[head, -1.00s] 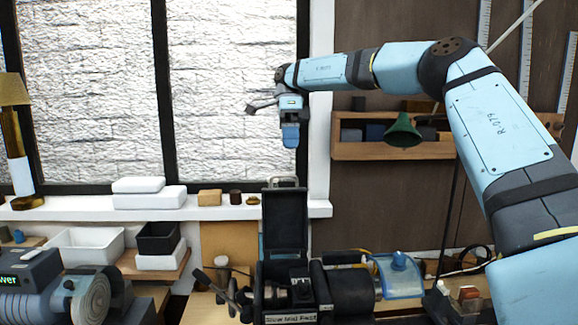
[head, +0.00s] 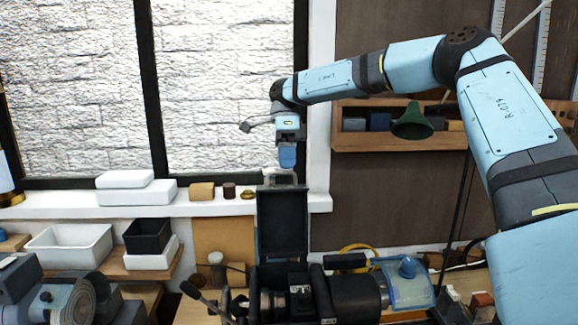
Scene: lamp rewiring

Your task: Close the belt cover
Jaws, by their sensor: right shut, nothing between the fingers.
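The belt cover (head: 283,222) is a dark, box-like lid that stands upright, open, at the back of the lathe headstock (head: 285,292). A light metal handle (head: 281,176) shows at its top edge. My right gripper (head: 287,157) points down just above that top edge, its blue fingers shut and empty. I cannot tell whether the fingertips touch the handle or are a little behind or in front of it. My left gripper is not in view.
A clear blue guard (head: 405,287) sits right of the headstock, and a lever (head: 200,298) sticks up to its left. White boxes (head: 136,192) and small pots stand on the window sill. A green cone shade (head: 412,122) hangs at the right.

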